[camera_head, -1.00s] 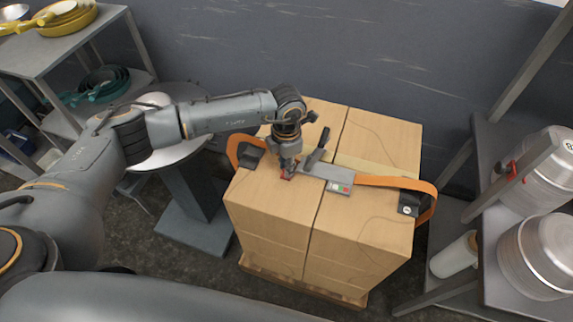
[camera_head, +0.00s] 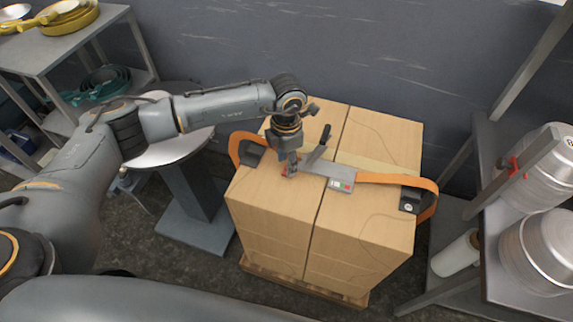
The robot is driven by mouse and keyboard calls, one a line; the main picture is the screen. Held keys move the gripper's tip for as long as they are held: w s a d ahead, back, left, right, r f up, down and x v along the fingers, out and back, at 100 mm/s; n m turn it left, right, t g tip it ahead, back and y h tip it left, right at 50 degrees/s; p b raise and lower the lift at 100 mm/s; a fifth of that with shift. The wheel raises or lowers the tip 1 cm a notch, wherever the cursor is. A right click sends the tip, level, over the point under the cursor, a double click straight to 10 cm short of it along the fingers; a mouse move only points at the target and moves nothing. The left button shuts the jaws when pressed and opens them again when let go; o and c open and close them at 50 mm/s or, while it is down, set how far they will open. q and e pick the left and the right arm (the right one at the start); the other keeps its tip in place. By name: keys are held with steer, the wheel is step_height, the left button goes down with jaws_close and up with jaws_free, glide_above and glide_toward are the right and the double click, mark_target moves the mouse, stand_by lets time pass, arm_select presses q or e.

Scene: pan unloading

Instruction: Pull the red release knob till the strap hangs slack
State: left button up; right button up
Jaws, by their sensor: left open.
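An orange strap (camera_head: 395,180) runs over the carton stack (camera_head: 270,205) through a grey buckle (camera_head: 345,173). The strap bows outward in loose loops past the left and right edges of the stack. A small red part (camera_head: 286,173), seemingly the release knob, shows at the left end of the buckle, partly hidden by my left gripper. My left gripper (camera_head: 291,170) points down at it with open jaws; I cannot tell if they touch it. The buckle has a dark lever standing up and a small panel with a red and a green spot. My right gripper is not in view.
A round grey pedestal table (camera_head: 200,150) stands left of the stack, under my left arm. A shelf with pans (camera_head: 75,18) is at the back left. A metal rack with large pots (camera_head: 540,245) stands close on the right. A wall is behind the stack.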

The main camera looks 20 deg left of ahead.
arm_select(q)
step_height(320, 180, up, 10)
steer(key=shift+f, duration=0.2)
steer(key=shift+s, duration=0.1)
stand_by(0.3)
